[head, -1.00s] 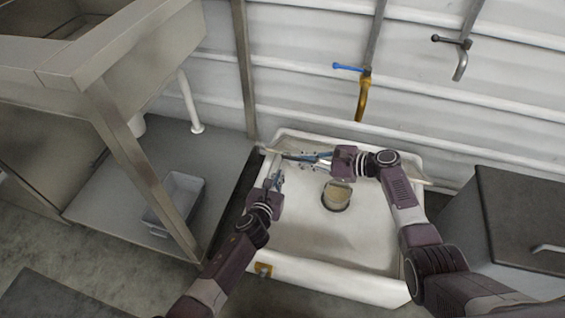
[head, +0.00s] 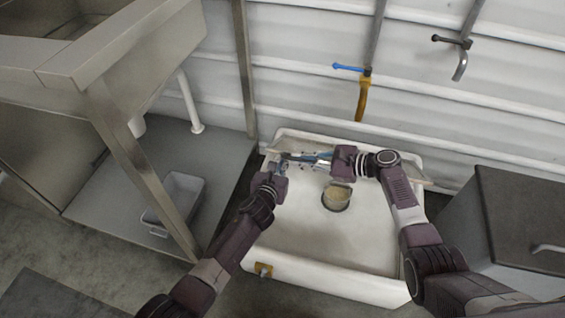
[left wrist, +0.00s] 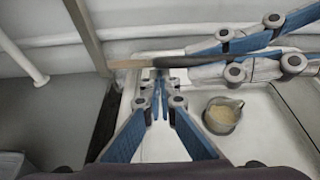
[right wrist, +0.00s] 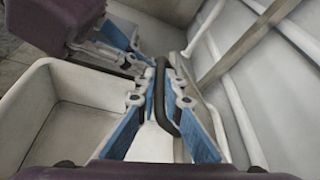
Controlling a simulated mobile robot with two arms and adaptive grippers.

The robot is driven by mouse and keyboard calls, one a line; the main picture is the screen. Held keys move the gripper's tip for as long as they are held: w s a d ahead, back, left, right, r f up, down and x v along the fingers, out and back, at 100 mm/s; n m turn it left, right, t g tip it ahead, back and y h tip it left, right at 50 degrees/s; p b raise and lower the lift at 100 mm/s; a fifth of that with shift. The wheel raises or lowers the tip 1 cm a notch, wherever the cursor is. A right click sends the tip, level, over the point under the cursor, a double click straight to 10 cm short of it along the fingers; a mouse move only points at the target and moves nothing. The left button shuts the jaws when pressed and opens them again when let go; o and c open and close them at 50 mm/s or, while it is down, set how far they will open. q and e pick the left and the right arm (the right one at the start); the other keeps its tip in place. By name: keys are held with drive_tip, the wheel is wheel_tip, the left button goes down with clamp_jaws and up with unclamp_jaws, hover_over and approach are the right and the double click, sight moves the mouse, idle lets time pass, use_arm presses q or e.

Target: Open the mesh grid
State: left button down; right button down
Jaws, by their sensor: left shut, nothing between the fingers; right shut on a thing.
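The white tub (head: 300,235) of the hopper stands in the middle of the head view. No mesh pattern is clear in any view; a pale raised edge along the tub's back may be the grid, but I cannot tell. A dark bar-like handle (right wrist: 160,85) shows in the right wrist view, and a dark bar (left wrist: 170,62) crosses the left wrist view. My right gripper (head: 306,160) is shut on the handle near the tub's back. My left gripper (head: 283,166) is shut and empty just beside it, with its fingertips (left wrist: 160,80) close below the bar.
A metal sink bench (head: 130,150) with a grey bin (head: 180,200) is on the left. A dark cabinet (head: 520,220) is on the right. A ribbed wall with a blue-handled tap (head: 363,95) is behind.

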use_arm(q)
drive_tip(key=shift+w+d+r, duration=0.1)
drive_tip(key=shift+w+r, duration=0.2)
drive_tip(key=shift+r, duration=0.2)
drive_tip(key=shift+w+d+r, duration=0.1)
drive_tip(key=shift+w+r, duration=0.15)
drive_tip(key=shift+r, duration=0.25)
use_arm(e)
drive_tip(key=shift+s+f, duration=0.1)
drive_tip(key=shift+f, duration=0.05)
drive_tip(key=c, duration=2)
unclamp_jaws()
drive_tip(key=shift+c, duration=0.2)
